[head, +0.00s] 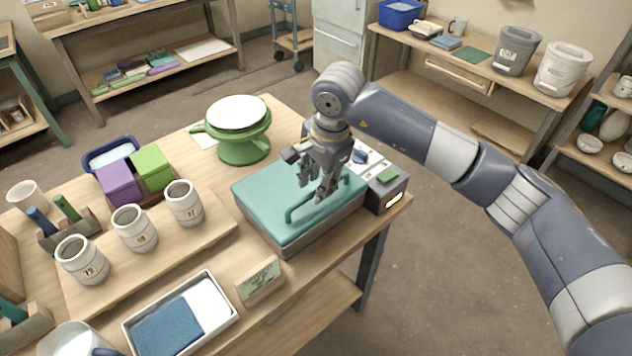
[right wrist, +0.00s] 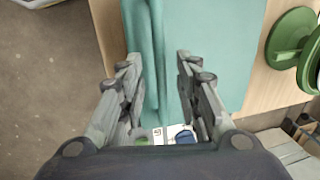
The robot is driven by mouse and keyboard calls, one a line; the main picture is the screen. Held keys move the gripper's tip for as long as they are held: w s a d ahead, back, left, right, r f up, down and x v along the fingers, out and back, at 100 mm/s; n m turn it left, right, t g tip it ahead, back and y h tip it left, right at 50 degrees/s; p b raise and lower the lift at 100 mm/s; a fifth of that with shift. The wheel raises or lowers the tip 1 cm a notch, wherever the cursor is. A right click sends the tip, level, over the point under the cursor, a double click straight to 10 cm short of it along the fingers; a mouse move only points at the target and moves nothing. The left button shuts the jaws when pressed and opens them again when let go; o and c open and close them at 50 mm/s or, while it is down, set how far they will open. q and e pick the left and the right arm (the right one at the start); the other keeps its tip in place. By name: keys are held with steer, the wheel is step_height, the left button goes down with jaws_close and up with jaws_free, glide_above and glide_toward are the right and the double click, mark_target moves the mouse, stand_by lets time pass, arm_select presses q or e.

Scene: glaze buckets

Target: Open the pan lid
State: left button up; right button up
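The pan (head: 293,244) is a grey rectangular tray at the table's right side. Its flat teal lid (head: 262,190) lies closed on top, with a long raised bar handle (head: 308,206) of the same colour. My right gripper (head: 313,186) points down over the handle's far part, fingers apart. In the right wrist view, the lid (right wrist: 220,50) fills the middle, and the handle (right wrist: 157,40) runs lengthwise between the open fingers (right wrist: 158,60), closer to the left one. I cannot tell whether either finger touches it. My left gripper is not in view.
A grey device (head: 388,192) stands right behind the pan. A green stand with a white top (head: 238,118) is at the back. Labelled jars (head: 135,228), a small sign (head: 260,282) and a white tray (head: 226,318) lie left and in front. The table's right edge is close.

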steer(key=shift+w+a+f, duration=0.1)
steer(key=shift+w+f, duration=0.1)
steer(key=shift+f, duration=0.7)
steer(key=shift+c, duration=0.5)
jaws_close()
